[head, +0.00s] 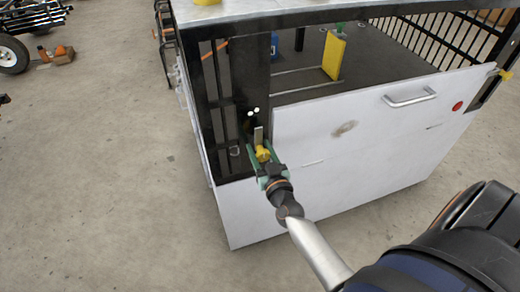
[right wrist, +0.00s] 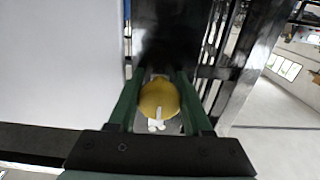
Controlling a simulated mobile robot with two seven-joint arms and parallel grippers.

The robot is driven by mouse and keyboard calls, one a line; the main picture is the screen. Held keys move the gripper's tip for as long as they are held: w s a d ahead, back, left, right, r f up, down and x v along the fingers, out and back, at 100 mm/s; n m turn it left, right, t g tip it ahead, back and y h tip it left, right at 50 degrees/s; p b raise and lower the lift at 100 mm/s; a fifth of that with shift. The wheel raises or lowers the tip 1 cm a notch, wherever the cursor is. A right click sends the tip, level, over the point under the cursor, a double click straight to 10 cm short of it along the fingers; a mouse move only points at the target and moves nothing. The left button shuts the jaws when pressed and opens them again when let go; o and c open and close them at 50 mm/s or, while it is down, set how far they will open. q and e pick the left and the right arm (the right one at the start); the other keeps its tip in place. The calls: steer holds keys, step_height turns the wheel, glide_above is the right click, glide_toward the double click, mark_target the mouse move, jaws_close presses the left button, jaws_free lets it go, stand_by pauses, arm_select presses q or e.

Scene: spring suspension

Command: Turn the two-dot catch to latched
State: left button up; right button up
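The two-dot catch has a yellow knob (head: 262,154) and a pale upright bar (head: 258,136), at the left edge of the white panel (head: 350,135). Two white dots (head: 253,111) mark the dark post above it. My right gripper (head: 263,157) is at the knob, its green fingers standing apart on either side. In the right wrist view the knob (right wrist: 159,98) lies between the fingers, close to both; contact is hard to judge. A pale strip and white spots show at its lower edge. My left gripper is not in view.
The panel carries a metal handle (head: 409,97) and a red dot (head: 457,106). Another yellow part (head: 505,75) is at its far right end. The floor (head: 110,190) to the left is clear.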

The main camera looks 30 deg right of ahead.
jaws_close()
stand_by(0.9)
